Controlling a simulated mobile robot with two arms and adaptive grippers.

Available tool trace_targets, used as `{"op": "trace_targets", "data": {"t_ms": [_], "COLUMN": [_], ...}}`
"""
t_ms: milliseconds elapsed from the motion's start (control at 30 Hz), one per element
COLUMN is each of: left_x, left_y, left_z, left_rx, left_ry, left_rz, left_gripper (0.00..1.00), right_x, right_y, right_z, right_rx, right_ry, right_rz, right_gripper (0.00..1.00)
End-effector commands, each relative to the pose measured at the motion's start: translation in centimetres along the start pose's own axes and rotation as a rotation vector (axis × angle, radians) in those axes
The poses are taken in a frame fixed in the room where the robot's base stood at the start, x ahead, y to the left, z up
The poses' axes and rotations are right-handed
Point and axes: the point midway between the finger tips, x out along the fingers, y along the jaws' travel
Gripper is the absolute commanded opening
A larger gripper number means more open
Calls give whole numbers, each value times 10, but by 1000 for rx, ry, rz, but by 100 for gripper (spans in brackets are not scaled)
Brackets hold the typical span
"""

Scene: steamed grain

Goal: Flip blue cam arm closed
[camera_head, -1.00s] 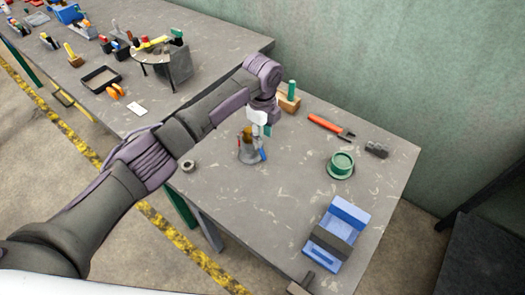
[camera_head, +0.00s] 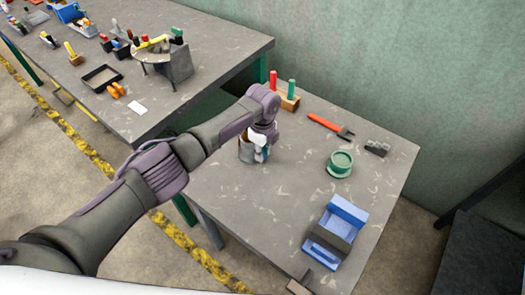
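A small round grey fixture (camera_head: 246,153) stands on the near table, left of its middle. My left gripper (camera_head: 259,142) is down at its right side and hides much of it. A small bit of blue (camera_head: 259,157), likely the blue cam arm, shows low beside the fingers. The arm's angle, and whether the fingers touch it, cannot be told. The finger opening is too small and covered to read. My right gripper is not in view.
A wooden block (camera_head: 286,102) with red and green pegs stands behind the gripper. A red-handled tool (camera_head: 325,124), a green round part (camera_head: 340,163), a black block (camera_head: 377,148) and a blue box (camera_head: 345,213) lie to the right. The table's middle is clear.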

Motion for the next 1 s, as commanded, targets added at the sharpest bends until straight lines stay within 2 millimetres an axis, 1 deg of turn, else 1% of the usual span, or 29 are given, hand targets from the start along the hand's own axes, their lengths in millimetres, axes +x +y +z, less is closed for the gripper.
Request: {"op": "trace_targets", "data": {"t_ms": [33,67,100,267,500,767,800,933,1000], "left_x": [0,0,0,0,0,1,1,1,1], "left_y": [0,0,0,0,0,-1,-1,-1,-1], "left_z": [0,0,0,0,3,4,4,4,4], "left_rx": [0,0,0,0,1,0,0,0,0], "left_ry": [0,0,0,-3,-116,-126,-126,-125,-125], "left_rz": [0,0,0,0,0,-2,-2,-2,-1], "left_gripper": [8,3,0,0,0,0,17,39,40], "right_x": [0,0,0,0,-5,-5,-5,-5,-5], "right_y": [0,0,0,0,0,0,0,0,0], "right_z": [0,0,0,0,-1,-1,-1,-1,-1], "right_rx": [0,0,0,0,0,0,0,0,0], "right_ry": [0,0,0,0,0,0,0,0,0], "right_rz": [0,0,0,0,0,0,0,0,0], "right_gripper": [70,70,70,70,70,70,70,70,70]}}
